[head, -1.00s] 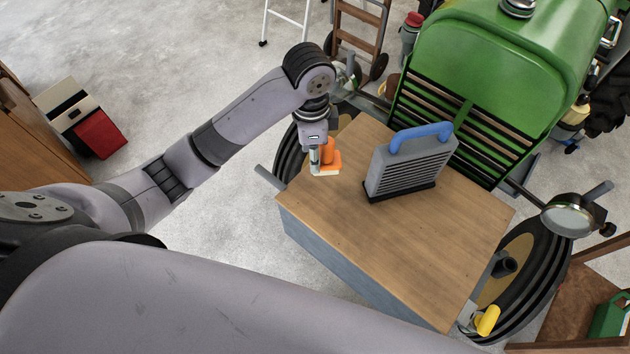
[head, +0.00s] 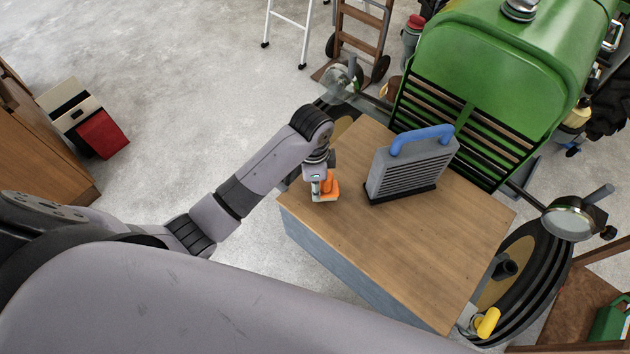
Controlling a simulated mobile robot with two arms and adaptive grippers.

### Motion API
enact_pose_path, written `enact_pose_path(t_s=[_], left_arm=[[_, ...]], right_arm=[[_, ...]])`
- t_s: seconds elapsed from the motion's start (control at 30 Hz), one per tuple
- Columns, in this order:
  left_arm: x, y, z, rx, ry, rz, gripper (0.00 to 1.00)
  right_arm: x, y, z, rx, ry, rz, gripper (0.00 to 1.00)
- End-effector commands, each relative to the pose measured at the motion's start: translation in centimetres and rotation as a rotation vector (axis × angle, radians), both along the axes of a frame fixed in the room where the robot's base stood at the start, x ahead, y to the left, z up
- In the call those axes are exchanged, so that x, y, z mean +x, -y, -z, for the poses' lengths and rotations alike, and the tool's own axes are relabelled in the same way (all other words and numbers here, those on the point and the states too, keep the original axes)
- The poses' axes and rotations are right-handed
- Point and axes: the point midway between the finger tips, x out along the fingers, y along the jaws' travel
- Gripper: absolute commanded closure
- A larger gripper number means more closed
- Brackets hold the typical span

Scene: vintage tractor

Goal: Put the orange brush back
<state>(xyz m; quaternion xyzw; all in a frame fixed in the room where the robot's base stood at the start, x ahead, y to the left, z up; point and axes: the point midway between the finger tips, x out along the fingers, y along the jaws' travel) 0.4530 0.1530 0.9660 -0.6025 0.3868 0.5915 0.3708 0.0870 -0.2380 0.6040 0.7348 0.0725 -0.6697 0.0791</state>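The orange brush (head: 328,187) is at the left part of the wooden tabletop (head: 400,260), with a pale strip along its bottom. My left gripper (head: 318,184) is at the brush from above, its fingers against the orange body, and appears shut on it. I cannot tell whether the brush touches the wood or hangs just above it. My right gripper is not in view; a large arm link of mine fills the bottom of the picture.
A grey louvred box with a blue handle (head: 412,165) stands on the tabletop, right of the brush. The green tractor (head: 510,70) is behind, with a round lamp (head: 570,220) at right. The front of the tabletop is clear.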

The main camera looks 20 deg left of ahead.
Motion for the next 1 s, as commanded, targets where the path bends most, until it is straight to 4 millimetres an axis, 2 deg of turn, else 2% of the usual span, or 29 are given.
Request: enact_pose_path(t_s=[0.17,0.2,0.47,0.83,1.0], left_arm=[[0.0,0.0,0.1,0.000,0.000,0.000,1.00],[0.0,0.0,0.1,0.000,0.000,0.000,0.60],[0.0,0.0,0.1,0.000,0.000,0.000,0.43],[0.1,0.0,-0.2,0.000,0.001,0.000,0.42],[0.2,-0.1,-2.4,0.001,0.006,0.001,0.42]], right_arm=[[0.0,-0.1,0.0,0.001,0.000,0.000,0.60],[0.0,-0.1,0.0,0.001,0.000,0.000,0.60],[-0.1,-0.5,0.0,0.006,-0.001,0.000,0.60],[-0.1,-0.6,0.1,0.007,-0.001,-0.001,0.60],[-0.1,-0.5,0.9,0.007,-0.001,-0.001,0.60]])
